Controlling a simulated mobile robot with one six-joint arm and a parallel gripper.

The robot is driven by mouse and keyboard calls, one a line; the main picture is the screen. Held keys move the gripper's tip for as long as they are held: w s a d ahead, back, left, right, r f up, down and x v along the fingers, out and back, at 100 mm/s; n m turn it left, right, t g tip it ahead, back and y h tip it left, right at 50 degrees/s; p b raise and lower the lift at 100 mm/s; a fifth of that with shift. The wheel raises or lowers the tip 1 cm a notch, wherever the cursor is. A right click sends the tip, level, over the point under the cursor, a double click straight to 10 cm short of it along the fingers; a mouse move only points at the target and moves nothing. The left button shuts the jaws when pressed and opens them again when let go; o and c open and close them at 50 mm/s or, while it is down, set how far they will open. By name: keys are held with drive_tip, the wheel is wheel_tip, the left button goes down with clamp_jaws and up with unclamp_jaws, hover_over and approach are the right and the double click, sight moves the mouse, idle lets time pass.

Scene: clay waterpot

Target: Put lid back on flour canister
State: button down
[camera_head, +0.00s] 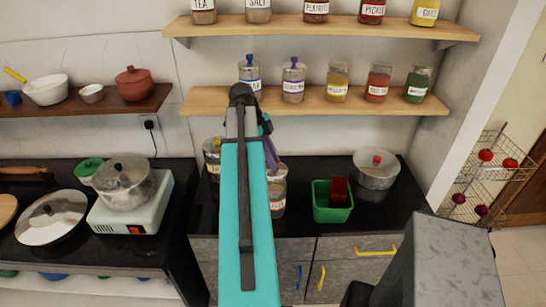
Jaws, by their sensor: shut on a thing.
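My teal arm (247,215) rises through the middle of the view, with its dark joint (243,95) in front of the lower shelf. My gripper's fingertips are hidden behind the arm, and so is whatever lies between them. A slim purple part (271,155) shows just right of the arm; I cannot tell what it is. A clear canister with a pale label (277,197) stands on the counter, partly covered by the arm. Another canister (212,155) shows at the arm's left. Their labels are unreadable here, so I cannot tell which is the flour canister. No loose lid shows clearly.
Left are a pot on a stove (124,182) and a lidded pan (52,220). Jars fill the two shelves (315,101) above.

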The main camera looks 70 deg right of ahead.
sight(272, 172)
drive_tip(key=shift+f, duration=0.2)
drive_tip(key=shift+f+b, duration=1.75)
drive_tip(key=shift+f, duration=1.25)
drive_tip(key=shift+f, duration=0.15)
idle(0.9)
idle(0.3)
drive_tip(key=c, duration=1)
unclamp_jaws()
drive_tip(key=shift+s, duration=0.1)
drive_tip(key=shift+s+r+p, duration=0.1)
drive_tip(key=shift+r+p, duration=1.65)
drive_tip(key=shift+r, duration=1.75)
drive_tip(key=shift+c, duration=0.4)
